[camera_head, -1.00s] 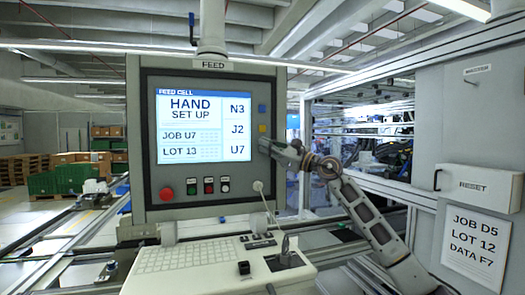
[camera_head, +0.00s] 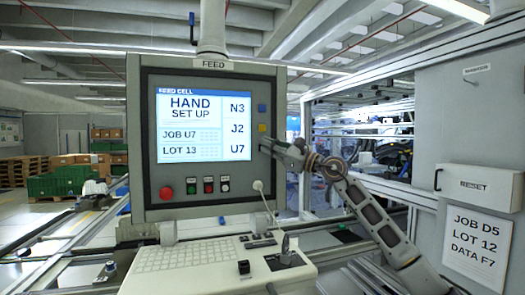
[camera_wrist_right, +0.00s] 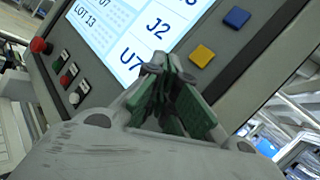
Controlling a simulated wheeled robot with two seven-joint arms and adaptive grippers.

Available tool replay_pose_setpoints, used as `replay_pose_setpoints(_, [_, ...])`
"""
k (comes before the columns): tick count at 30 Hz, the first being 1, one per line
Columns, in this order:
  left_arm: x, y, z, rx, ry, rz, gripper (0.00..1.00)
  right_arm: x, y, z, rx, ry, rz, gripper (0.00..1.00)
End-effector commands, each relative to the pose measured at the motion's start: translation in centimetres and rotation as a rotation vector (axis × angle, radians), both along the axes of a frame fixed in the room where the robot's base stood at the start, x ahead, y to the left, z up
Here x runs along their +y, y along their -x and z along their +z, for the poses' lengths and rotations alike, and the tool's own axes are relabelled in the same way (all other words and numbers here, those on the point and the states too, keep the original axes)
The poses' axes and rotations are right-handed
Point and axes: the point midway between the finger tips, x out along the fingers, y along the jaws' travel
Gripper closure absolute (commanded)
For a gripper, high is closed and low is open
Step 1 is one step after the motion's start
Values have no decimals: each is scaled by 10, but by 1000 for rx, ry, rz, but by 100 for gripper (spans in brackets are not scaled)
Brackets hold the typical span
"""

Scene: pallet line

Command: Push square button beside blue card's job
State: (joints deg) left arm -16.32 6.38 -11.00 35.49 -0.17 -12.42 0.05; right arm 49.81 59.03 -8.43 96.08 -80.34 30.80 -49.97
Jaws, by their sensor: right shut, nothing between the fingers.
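The panel screen (camera_head: 204,126) shows HAND SET UP, JOB U7, LOT 13, and the labels N3, J2 and U7 down its right side. A blue square button (camera_head: 262,108) sits beside N3 and a yellow square button (camera_head: 262,128) beside J2. Both show in the wrist view, blue (camera_wrist_right: 237,17) and yellow (camera_wrist_right: 202,55). My right gripper (camera_head: 265,144) is shut and empty at the panel's right edge beside U7. In the wrist view its fingertips (camera_wrist_right: 163,63) cover the spot beside U7; contact cannot be told. I see no blue card. My left gripper is out of view.
A red knob (camera_head: 166,193) and several small round buttons (camera_head: 208,187) sit below the screen. A keyboard console (camera_head: 190,257) with a joystick (camera_head: 286,250) lies in front. At right are a RESET box (camera_head: 478,187) and a JOB D5 sign (camera_head: 474,247).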

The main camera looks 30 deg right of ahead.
Motion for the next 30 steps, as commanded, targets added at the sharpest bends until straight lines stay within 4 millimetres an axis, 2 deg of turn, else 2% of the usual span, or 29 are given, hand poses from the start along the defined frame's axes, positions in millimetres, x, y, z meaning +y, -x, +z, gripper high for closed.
replay_pose_setpoints(14, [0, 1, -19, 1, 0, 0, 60, 7, 29, -2, -2, 3, -1, 100])
replay_pose_setpoints(18, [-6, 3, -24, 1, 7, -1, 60, 9, 37, -2, 0, 3, 0, 100])
replay_pose_setpoints(30, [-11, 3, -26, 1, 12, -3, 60, 11, 42, -1, 0, 0, 1, 100])
